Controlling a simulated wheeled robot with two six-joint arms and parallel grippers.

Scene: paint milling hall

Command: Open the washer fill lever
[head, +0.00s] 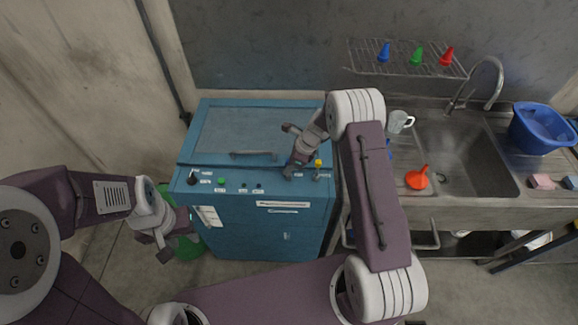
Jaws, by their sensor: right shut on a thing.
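The blue washer (262,222) stands against the back wall with its lid down. Along its front top edge runs a panel with a black knob (192,178), a green button (221,181) and small labels. A yellow-topped control (318,163) stands at the panel's right end, just right of my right gripper. My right gripper (290,171) is over the right part of the panel, shut on a small part there, which looks to be the fill lever; its fingers mostly hide it. My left gripper (155,248) hangs open and empty, left of the washer.
A steel sink (465,155) with a tap (485,80) adjoins the washer on the right. An orange funnel (417,178), a clear jug (399,121) and a blue basin (541,129) are on it. A green round object (188,248) is on the floor left of the washer.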

